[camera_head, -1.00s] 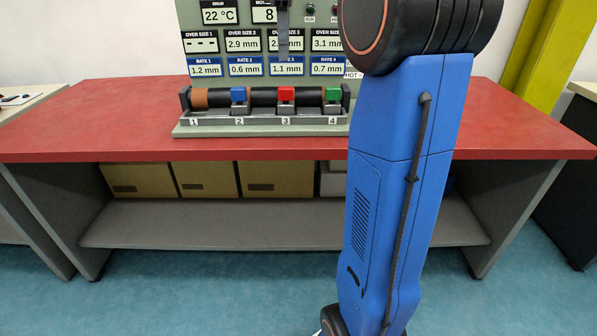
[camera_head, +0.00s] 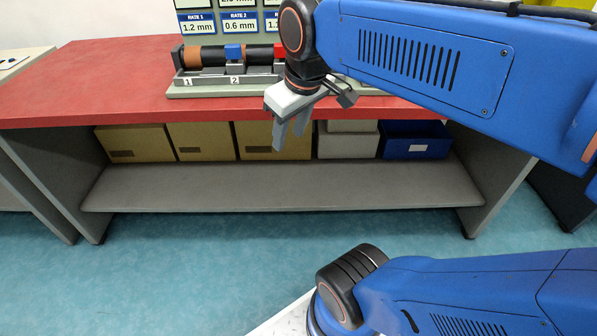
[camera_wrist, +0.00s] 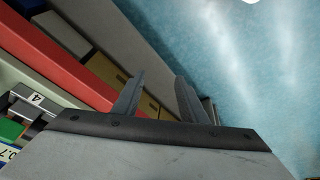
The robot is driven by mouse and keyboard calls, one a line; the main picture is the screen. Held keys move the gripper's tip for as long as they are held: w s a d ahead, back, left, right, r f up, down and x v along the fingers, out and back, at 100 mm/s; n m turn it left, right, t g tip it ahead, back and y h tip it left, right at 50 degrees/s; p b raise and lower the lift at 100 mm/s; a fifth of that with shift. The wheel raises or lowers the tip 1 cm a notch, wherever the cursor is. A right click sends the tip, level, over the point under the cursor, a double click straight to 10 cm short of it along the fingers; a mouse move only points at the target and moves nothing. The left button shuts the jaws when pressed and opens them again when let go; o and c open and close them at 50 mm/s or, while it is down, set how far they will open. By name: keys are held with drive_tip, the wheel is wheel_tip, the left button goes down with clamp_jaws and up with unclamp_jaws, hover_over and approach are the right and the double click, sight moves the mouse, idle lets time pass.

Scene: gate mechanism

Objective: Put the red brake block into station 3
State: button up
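The red brake block (camera_head: 280,49) is a small sliver in the head view, at the rail on the bench. My arm hides most of it and the station 3 label. My gripper (camera_head: 289,138) hangs in front of the bench's front edge, below the rail, with its fingers pointing down. In the wrist view my gripper (camera_wrist: 158,85) has its two fingers apart and nothing between them. The red block does not show in the wrist view.
The blue block (camera_head: 234,52) sits at station 2 on the rail (camera_head: 207,80). In the wrist view a green block (camera_wrist: 11,129) is near label 4. Boxes (camera_head: 137,145) and a blue bin (camera_head: 413,138) stand under the red bench (camera_head: 60,90). The floor in front is clear.

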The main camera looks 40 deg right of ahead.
drive_tip(key=s+a+f+m+t, duration=0.1)
drive_tip(key=s+f+m, duration=0.1)
drive_tip(key=s+f, duration=0.3)
wheel_tip(320, 180, down, 2)
drive_tip(key=shift+s+a+f, duration=0.15)
drive_tip(key=shift+a+f, duration=0.05)
idle(1.8)
